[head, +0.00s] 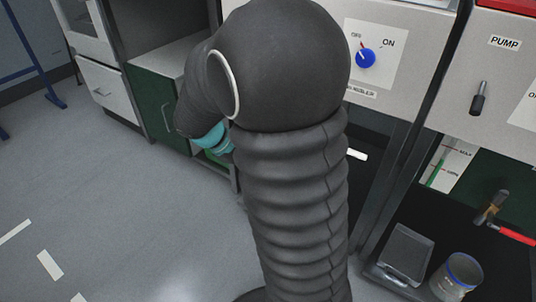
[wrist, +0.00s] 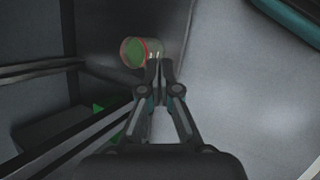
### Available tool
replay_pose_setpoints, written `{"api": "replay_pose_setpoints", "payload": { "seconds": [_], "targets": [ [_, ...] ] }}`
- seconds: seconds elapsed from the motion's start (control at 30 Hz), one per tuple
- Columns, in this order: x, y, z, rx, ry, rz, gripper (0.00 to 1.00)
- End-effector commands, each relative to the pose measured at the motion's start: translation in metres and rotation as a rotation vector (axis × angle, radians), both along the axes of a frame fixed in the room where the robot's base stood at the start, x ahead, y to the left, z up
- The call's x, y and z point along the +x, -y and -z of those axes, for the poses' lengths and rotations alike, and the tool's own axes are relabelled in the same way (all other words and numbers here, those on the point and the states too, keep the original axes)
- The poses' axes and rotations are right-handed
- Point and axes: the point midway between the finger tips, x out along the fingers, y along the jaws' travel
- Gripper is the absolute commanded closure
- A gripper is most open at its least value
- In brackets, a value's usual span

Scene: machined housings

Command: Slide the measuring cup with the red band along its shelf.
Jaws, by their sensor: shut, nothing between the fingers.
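The measuring cup with the red band (wrist: 133,52) shows in the wrist view, top centre-left. My gripper (wrist: 160,65) is shut and empty. In the head view my own arm hides the gripper and the cup.
Another cup, with a blue band (head: 461,271), stands at lower right in the head view beside a dark grey block (head: 406,254). Panels with a blue knob (head: 366,58) and a pump lever (head: 478,98) are above. Open floor (head: 130,190) lies at left.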

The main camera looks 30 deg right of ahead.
Motion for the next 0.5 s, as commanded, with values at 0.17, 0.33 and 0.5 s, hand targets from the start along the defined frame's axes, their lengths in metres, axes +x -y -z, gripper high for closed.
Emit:
{"api": "replay_pose_setpoints", "payload": {
  "seconds": [0.17,0.33,0.5],
  "targets": [
    [0.031,0.027,0.035,-0.110,-0.166,-0.098,1.00],
    [0.057,0.050,0.074,-0.207,-0.315,-0.204,1.00],
    [0.079,0.069,0.120,-0.294,-0.459,-0.319,1.00]
  ]
}}
